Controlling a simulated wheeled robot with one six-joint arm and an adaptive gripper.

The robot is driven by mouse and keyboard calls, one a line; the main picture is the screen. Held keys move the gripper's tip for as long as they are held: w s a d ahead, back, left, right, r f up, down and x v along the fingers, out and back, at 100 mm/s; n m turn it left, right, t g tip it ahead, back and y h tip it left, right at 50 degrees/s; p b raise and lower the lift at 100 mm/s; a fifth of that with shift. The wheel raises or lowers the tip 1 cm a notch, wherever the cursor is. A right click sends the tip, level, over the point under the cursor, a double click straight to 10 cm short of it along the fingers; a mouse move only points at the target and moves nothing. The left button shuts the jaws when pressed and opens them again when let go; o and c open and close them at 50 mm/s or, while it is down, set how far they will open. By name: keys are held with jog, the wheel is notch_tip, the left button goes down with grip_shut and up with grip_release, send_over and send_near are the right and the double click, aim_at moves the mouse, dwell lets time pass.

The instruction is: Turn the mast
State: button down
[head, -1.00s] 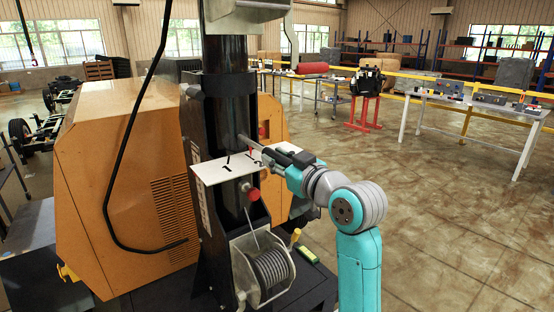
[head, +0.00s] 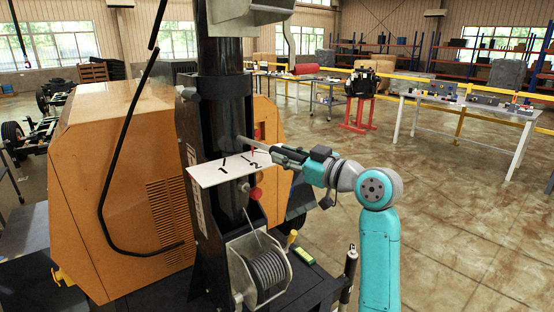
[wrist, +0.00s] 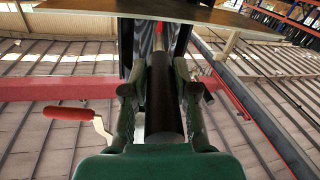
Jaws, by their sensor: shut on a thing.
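The mast (head: 226,113) is a black upright column in the middle of the head view. A grey bar (head: 253,144) sticks out from it toward the right. My gripper (head: 279,153) is shut on the bar, just right of the number plate. In the wrist view, my gripper's fingers (wrist: 160,92) stand on both sides of a dark round grip (wrist: 165,95) of the bar. A white plate (head: 208,176) marked 1 and 2 sits at the mast, with a red mark (head: 252,153) near the 2. The grey lamp housing (head: 270,12) at the mast top is cut off by the picture edge.
A cable winch (head: 265,270) and a red knob (head: 256,193) are below the plate. An orange cabinet (head: 125,180) stands left of the mast, with a black cable (head: 104,190) in front. A red-handled crank (wrist: 68,113) shows in the wrist view. Open floor (head: 460,230) lies right.

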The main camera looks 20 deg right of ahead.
jog(key=w+d+n+g+y, duration=0.3)
jog(key=w+d+y, duration=0.1)
jog(key=w+d, duration=0.1)
jog(key=shift+d+n+g+y, duration=0.3)
jog(key=shift+d+g, duration=0.1)
jog(key=shift+d, duration=0.4)
jog(key=c, duration=0.9)
grip_release()
jog(key=v, duration=1.2)
